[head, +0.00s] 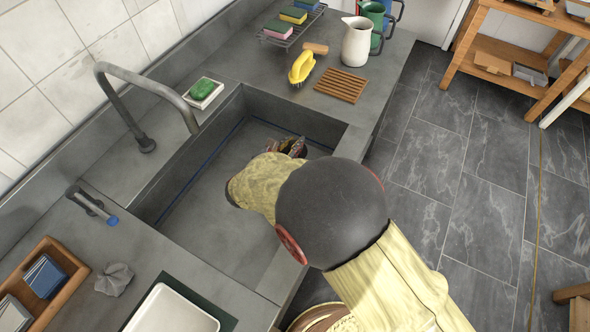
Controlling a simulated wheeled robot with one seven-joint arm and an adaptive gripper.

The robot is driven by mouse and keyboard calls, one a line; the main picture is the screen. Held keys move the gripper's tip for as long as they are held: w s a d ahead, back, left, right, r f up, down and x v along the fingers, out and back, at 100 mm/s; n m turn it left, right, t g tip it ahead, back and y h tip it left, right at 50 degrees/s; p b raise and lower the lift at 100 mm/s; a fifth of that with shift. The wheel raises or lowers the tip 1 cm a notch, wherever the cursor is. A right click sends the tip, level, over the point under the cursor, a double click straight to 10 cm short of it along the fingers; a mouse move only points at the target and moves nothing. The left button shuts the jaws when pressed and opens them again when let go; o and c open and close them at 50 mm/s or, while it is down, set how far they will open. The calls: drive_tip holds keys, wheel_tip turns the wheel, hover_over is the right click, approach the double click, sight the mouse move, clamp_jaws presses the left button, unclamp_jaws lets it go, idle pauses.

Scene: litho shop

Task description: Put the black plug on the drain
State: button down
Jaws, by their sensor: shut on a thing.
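My gripper (289,148) reaches down into the grey sink (205,207), close to its far end wall. Its fingers are shut, and most of them is hidden behind my own wrist. The thing between them is too covered to make out clearly; I take it to be the black plug, as no plug shows elsewhere. The drain is not visible; my arm covers part of the sink floor. I cannot tell whether the held thing touches the sink floor.
A curved faucet (143,82) arches over the sink's left side. A soap dish (204,94), a yellow-handled brush (301,68), a wooden slatted mat (341,85) and a white jug (356,42) stand around the far rim. A white tray (172,311) lies at the near side.

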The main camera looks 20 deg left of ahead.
wheel_tip(320, 180, down, 10)
drive_tip(key=b, duration=0.4)
drive_tip(key=shift+w+f, duration=0.1)
drive_tip(key=shift+f, duration=0.15)
drive_tip(key=shift+r, duration=0.1)
drive_tip(key=c, duration=1.7)
unclamp_jaws()
drive_tip(key=shift+o, duration=0.2)
